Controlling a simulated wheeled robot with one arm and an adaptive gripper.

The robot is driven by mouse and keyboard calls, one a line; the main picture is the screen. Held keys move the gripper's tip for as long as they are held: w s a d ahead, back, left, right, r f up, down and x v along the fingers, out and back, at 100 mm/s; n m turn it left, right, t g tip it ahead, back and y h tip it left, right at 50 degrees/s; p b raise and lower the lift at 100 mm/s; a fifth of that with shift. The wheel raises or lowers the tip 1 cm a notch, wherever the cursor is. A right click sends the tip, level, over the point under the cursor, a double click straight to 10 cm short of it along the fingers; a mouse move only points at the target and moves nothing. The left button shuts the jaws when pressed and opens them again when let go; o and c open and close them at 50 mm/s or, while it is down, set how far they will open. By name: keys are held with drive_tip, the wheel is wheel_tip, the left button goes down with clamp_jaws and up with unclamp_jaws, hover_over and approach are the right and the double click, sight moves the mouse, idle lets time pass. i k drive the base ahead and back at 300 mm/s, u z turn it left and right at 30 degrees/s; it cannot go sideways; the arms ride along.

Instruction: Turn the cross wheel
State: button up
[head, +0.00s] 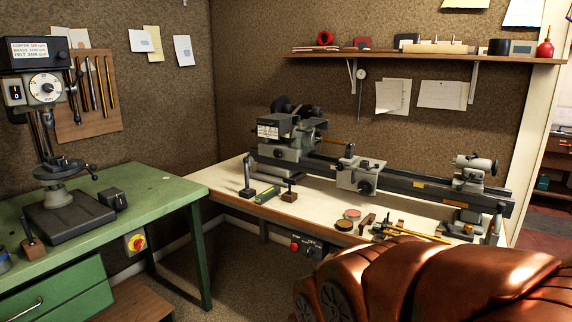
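A small lathe (400,182) stands on the cream-topped bench in the head view. Its carriage (347,174) sits around the middle of the dark bed. A small dark round wheel (366,187) on the carriage's front looks like the cross wheel; its details are too small to make out. A further dark handwheel (494,167) is at the tailstock (470,180) on the right end. The headstock (287,135) is at the left end.
Small tools, two round tins (344,225) and brass pieces (420,234) lie on the bench (222,180) before the lathe. A shelf (420,57) hangs above. A green table (150,190) with a drill press (45,130) stands left. Floor (235,260) between them is clear.

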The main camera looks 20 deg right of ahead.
sight(340, 166)
drive_tip(key=u, duration=0.35)
drive_tip(key=i, duration=0.9)
drive_tip(key=u, duration=0.05)
